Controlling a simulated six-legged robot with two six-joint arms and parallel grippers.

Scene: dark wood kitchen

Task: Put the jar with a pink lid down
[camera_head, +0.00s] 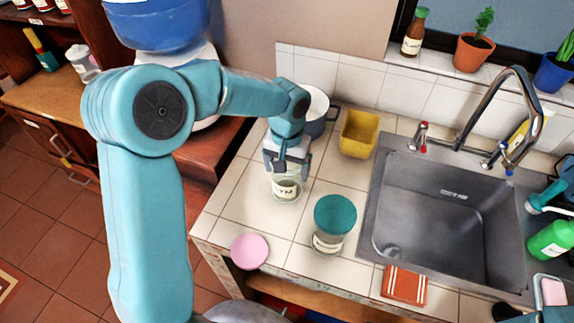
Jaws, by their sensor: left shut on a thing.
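My left gripper (288,160) points down over the tiled counter, shut on a clear glass jar (286,188) with a pale label. The fingers cover the jar's top, so I cannot see a lid on it. The jar is at or just above the counter; I cannot tell if it touches. A round pink lid (250,251) shows at the counter's front left corner, apart from the held jar. It looks flat, with no jar body visible under it.
A jar with a teal lid (335,216) stands right of the pink lid. A yellow container (358,134) and a pot (318,112) stand behind. The sink (450,215) is at right, an orange cloth (404,285) at its front. Bare tiles (232,205) lie left of the held jar.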

